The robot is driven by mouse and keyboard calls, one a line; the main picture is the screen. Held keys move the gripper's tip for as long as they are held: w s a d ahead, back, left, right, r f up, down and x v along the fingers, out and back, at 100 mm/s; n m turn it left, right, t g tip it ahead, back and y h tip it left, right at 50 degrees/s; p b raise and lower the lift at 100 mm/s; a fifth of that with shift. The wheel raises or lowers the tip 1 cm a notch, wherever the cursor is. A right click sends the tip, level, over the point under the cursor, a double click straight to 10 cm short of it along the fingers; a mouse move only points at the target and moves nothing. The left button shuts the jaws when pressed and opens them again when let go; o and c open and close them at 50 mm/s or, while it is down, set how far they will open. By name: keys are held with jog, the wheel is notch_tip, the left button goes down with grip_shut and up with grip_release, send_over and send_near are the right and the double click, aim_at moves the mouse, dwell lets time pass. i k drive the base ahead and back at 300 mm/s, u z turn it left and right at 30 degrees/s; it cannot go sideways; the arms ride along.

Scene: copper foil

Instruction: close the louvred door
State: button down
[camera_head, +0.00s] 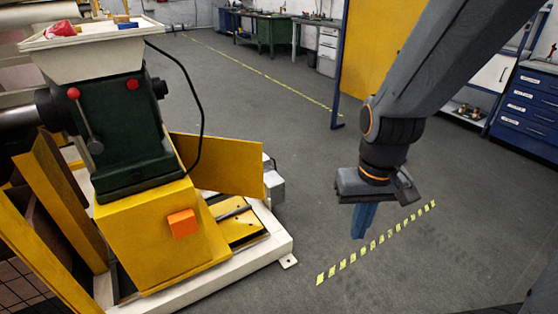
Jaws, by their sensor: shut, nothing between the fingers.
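A flat yellow panel (216,163) stands out to the right from behind the yellow machine base, upright and swung open. It looks like the door, but I can make out no louvres on the face I see. Its hinge side is hidden behind the dark green machine part. My gripper (361,222) hangs over the grey floor to the right of the panel, fingers pointing down. Its blue fingers are together and empty. It is clearly apart from the panel.
The machine's cream base frame (268,250) has a foot sticking out at the right. A black cable (199,92) arcs above the panel. A grey motor-like box (273,188) sits behind it. Floor around the yellow dashed line (378,241) is clear. A blue drawer cabinet (530,108) stands far right.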

aim_at(234, 166)
jog(key=z, duration=0.55)
jog(key=i, duration=5.05)
jog(key=u, duration=4.3)
jog(key=i, duration=0.4)
jog(key=z, duration=1.25)
